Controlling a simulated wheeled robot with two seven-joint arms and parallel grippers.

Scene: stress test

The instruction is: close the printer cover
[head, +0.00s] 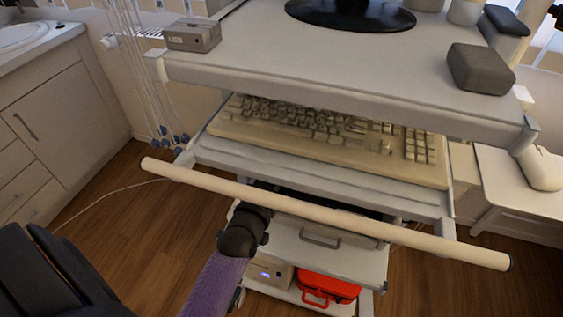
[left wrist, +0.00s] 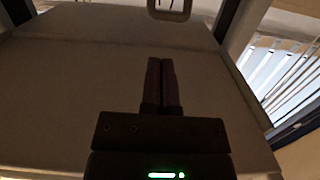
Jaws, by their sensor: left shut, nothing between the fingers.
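In the head view a grey unit with a dark handle (head: 320,238) sits on the cart's shelf under the keyboard tray. It may be the printer, but I cannot tell for sure, nor how its cover stands. My purple left arm reaches up under the white front bar, and its gripper tips are hidden there. In the left wrist view my left gripper (left wrist: 161,64) is shut and empty, in front of a broad plain panel (left wrist: 75,85). Whether the fingertips touch the panel is unclear. My right gripper is not in view.
The white bar (head: 340,216) crosses in front of the keyboard tray (head: 310,172). A keyboard (head: 320,130) lies on that tray. A red case (head: 328,287) and a beige box with a blue light (head: 268,272) stand lower. Wooden floor at left is partly free.

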